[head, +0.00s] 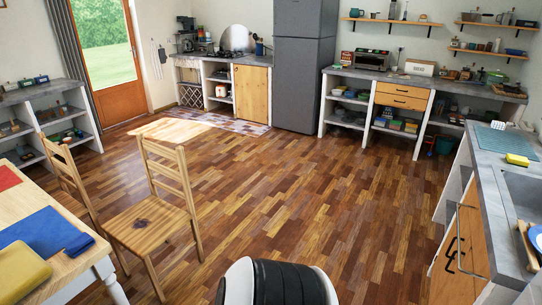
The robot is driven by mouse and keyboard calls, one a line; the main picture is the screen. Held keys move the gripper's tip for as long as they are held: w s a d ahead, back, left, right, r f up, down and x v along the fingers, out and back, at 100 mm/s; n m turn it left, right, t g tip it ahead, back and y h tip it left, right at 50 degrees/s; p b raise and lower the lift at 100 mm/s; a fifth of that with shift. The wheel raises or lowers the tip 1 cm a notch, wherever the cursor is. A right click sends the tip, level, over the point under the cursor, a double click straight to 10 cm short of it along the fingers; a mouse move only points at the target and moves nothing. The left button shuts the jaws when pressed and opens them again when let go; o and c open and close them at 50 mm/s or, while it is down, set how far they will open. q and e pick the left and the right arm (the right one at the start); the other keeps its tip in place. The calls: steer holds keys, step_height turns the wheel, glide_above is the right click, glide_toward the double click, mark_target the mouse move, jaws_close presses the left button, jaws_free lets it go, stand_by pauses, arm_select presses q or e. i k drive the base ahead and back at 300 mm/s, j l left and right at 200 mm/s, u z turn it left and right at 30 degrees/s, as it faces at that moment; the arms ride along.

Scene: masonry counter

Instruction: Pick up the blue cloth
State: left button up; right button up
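A flat blue cloth (42,231) lies on the wooden table (40,200) at the left edge of the head view. A smaller, darker blue piece (80,244) lies at its right end, near the table's edge; I cannot tell whether it is a separate thing or a fold of the cloth. A yellow item (20,272) lies in front of the cloth and hides part of its near edge. Neither of my grippers shows in this view.
A red item (8,178) lies farther back on the table. A wooden chair (150,222) stands at the table's right side, with another chair (68,180) behind it. The wooden floor (310,190) is clear in the middle. A counter with a sink (525,195) runs along the right.

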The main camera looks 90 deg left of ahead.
mark_target(79, 246)
steer(key=u, duration=4.25)
steer(key=i+j, duration=0.2)
steer(key=i+j+z, duration=0.35)
steer(key=j, duration=0.3)
steer(key=i+j+z, duration=0.4)
steer(key=j, duration=0.35)
